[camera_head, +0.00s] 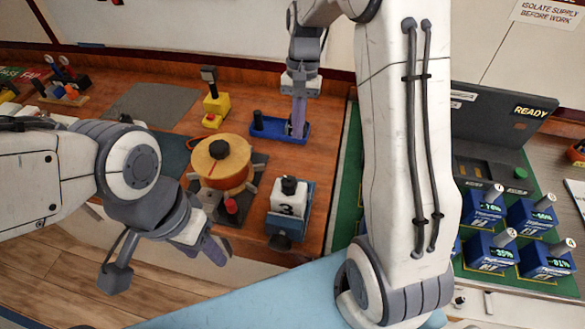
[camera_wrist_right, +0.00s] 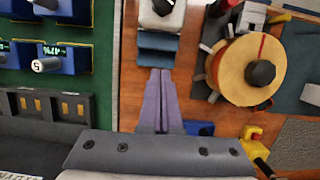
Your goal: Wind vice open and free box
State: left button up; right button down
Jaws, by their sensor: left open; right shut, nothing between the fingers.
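A white block with a black knob on top (camera_head: 289,190), perhaps the box, sits against a blue stand (camera_head: 305,200) on the wooden bench; it also shows at the top of the right wrist view (camera_wrist_right: 160,15). Left of it is a round wooden wheel with a black knob (camera_head: 222,165), on a dark base with grey blocks. I cannot tell which fixture is the vice. My right gripper (camera_head: 297,134) is shut and empty, pointing down over a blue tray (camera_head: 268,128) behind the white block. My left gripper (camera_head: 208,250) is open and empty, in front of the wheel.
A yellow fixture (camera_head: 216,104) stands behind the wheel. A grey mat (camera_head: 150,105) lies at the back left. At right, a green board (camera_head: 535,281) carries several blue numbered units, below a dark panel reading READY (camera_head: 500,115). My right arm hides part of the centre.

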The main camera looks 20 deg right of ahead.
aim_at(289, 201)
jog(key=s+a+f+p, duration=0.1)
jog(key=f, duration=0.2)
jog(key=s+f+p, duration=0.1)
jog(key=s+f, duration=0.1)
jog(key=f, duration=0.1)
jog(key=s+a+f+p, duration=0.1)
jog(key=s+f, duration=0.1)
jog(key=f, duration=0.1)
jog(key=shift+a+f+p, duration=0.25)
jog(key=shift+a+p, duration=0.05)
jog(key=shift+a, duration=0.05)
jog(key=shift+s+a+f, duration=0.15)
jog(key=shift+s+a, duration=0.05)
jog(key=shift+s, duration=0.05)
